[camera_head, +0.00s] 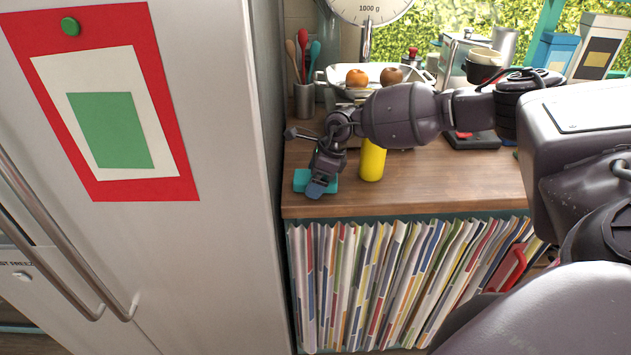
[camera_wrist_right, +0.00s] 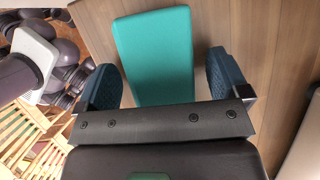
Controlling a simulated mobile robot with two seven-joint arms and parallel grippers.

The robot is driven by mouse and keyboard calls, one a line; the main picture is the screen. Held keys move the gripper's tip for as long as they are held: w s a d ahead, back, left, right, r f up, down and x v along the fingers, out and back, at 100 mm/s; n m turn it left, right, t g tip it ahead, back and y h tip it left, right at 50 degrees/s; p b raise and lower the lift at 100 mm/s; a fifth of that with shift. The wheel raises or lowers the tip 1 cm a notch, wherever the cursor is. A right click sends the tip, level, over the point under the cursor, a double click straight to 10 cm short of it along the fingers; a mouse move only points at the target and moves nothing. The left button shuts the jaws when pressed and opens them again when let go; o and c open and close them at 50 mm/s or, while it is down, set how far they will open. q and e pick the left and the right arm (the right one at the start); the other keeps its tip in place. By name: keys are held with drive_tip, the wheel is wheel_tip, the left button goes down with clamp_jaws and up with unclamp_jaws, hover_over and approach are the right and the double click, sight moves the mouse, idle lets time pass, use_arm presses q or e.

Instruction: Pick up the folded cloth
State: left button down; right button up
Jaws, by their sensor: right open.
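The folded cloth, a flat teal block, (camera_head: 301,180) lies on the wooden counter near its left front corner, beside the fridge. My right gripper (camera_head: 317,189) reaches down over it and hides part of it. In the right wrist view the teal cloth (camera_wrist_right: 153,50) lies ahead of and between the two blue fingers of the open, empty right gripper (camera_wrist_right: 160,82). I cannot tell whether the fingers touch it. My left gripper is not in view.
A yellow bottle-like object (camera_head: 371,161) stands right of the gripper. The fridge side (camera_head: 262,100) rises close on the left. Behind are a utensil pot (camera_head: 304,101), a scale with fruit (camera_head: 370,70) and pots (camera_head: 470,60). A striped curtain (camera_head: 390,280) hangs below the counter.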

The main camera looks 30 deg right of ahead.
drive_tip(key=shift+c, duration=0.3)
drive_tip(key=c, duration=0.9)
drive_tip(key=shift+c, duration=0.2)
wheel_tip(320, 180, up, 20)
